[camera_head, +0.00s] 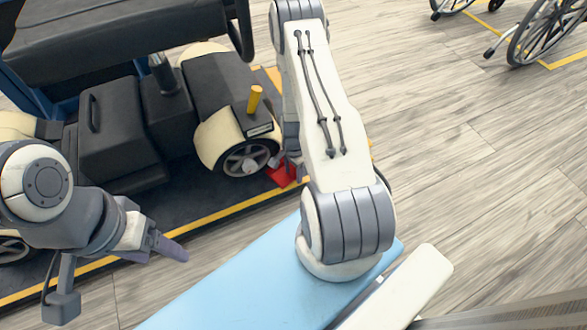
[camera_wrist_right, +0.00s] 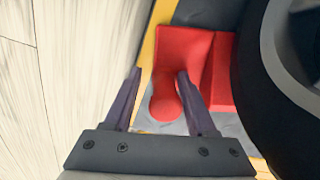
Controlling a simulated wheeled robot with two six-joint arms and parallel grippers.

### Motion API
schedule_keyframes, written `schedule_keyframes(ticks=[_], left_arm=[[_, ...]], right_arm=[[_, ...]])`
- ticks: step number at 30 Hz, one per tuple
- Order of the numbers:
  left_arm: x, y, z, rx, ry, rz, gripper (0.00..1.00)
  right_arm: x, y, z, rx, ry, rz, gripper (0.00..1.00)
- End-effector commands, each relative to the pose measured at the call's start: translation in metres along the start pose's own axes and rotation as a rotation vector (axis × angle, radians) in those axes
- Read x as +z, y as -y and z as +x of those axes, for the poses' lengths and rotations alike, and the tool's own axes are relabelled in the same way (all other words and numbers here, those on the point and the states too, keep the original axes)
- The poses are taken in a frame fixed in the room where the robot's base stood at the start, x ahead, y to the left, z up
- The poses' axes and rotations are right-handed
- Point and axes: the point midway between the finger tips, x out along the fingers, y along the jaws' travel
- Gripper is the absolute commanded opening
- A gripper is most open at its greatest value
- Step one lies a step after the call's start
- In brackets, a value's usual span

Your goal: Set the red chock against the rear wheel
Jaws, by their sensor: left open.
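The red chock (camera_head: 281,176) lies on the dark mat by the scooter's rear wheel (camera_head: 247,159), partly hidden by my right arm. In the right wrist view the chock (camera_wrist_right: 183,50) has a rounded red grip (camera_wrist_right: 165,103) and lies beside the black tyre (camera_wrist_right: 256,100); I cannot tell whether they touch. My right gripper (camera_wrist_right: 158,73) is open over the chock, its fingers apart. The grip lies between them, nearer the right finger, with a gap at the left finger. My left gripper (camera_head: 169,250) is open and empty, low on the left, away from the chock.
The scooter (camera_head: 120,130) stands on a dark mat with a yellow border line (camera_head: 215,216). A light blue surface (camera_head: 240,290) is at the front. Wheelchair wheels (camera_head: 550,32) show at the back right. The wooden floor on the right is clear.

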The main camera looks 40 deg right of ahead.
Motion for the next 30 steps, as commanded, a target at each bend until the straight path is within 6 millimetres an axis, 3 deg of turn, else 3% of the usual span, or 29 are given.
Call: schedule_keyframes(ticks=[11,16,30], left_arm=[[0.0,0.0,-0.001,0.0,0.0,0.0,0.69],[-0.001,-0.001,-0.011,0.0,0.0,0.0,0.69],[-0.004,-0.006,-0.08,0.0,0.0,0.0,0.69]], right_arm=[[-0.004,0.004,-0.003,-0.011,-0.007,0.005,0.69],[-0.004,0.004,-0.013,-0.013,-0.008,0.005,0.69],[-0.002,0.003,-0.081,-0.011,-0.006,0.004,0.69]])
